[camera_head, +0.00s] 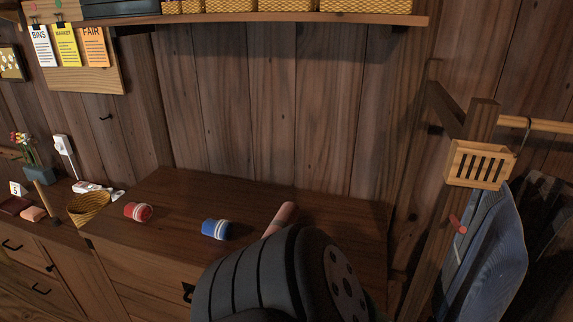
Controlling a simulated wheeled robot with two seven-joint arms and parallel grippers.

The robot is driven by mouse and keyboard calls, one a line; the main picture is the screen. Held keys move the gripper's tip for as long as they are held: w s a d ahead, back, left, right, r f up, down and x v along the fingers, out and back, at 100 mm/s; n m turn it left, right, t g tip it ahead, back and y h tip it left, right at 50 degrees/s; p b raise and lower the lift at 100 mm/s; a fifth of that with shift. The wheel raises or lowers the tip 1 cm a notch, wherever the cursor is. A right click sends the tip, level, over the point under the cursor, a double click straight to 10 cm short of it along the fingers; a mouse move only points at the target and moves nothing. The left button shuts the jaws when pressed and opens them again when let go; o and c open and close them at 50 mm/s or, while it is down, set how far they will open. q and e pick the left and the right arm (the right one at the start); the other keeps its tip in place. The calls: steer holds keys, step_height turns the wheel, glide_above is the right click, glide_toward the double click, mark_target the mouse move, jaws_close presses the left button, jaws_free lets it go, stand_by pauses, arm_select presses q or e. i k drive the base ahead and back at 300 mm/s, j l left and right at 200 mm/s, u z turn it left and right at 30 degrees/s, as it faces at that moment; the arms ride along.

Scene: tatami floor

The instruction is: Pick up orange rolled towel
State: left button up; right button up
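A salmon-orange roll (281,218), which looks like the orange rolled towel, lies tilted on the brown wooden cabinet top (180,190). Its lower end is hidden behind a dark grey link of my own arm at the bottom middle. A blue roll with white bands (214,229) lies to its left. A red roll with a pale band (138,212) lies farther left. Neither of my grippers shows in the head view, and I cannot tell whether one is behind the arm link.
A wooden shelf (290,18) with baskets hangs above. On the right, a wooden rack (470,125) holds a slatted box (478,165) and blue cloth (490,255). The cabinet top behind the rolls is clear.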

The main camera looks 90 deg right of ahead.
mark_target(289, 213)
steer(key=z, duration=2.65)
